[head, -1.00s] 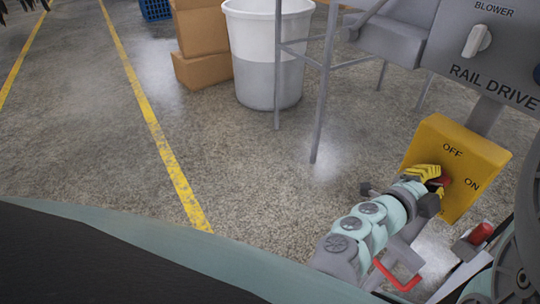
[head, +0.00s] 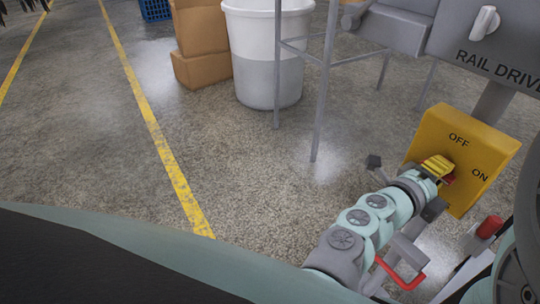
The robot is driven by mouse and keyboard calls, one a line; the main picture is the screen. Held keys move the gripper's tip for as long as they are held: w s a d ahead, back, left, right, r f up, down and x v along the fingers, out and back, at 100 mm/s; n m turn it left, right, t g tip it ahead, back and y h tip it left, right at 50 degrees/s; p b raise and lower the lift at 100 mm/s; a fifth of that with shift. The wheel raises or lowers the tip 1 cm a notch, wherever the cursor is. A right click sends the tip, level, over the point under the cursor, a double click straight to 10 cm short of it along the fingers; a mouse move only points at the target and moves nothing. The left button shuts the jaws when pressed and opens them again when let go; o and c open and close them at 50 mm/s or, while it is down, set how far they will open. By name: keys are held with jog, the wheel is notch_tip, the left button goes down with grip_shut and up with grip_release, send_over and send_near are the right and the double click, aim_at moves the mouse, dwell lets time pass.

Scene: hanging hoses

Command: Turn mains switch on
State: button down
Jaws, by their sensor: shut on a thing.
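The mains switch is a yellow box (head: 474,150) on the right in the head view, marked OFF at its top and ON at its right. Its red handle (head: 449,181) shows only as a small part behind the fingers. My gripper (head: 438,166), with yellow fingers, is at the front of the box and shut on the red handle. The fingers hide most of the handle, so I cannot tell exactly which mark it points to.
A grey panel marked RAIL DRIVE (head: 490,50) with a white knob (head: 485,22) is above the box. A grey metal frame (head: 322,95), a white bin (head: 268,60) and cardboard boxes (head: 200,45) stand behind. The floor at left is clear.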

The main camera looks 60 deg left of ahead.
jog(key=shift+a+f, duration=0.1)
dwell(0.3)
jog(key=c, duration=1)
grip_release()
jog(key=shift+s+a, duration=0.15)
jog(key=shift+s, duration=5.85)
jog(key=shift+r, duration=0.2)
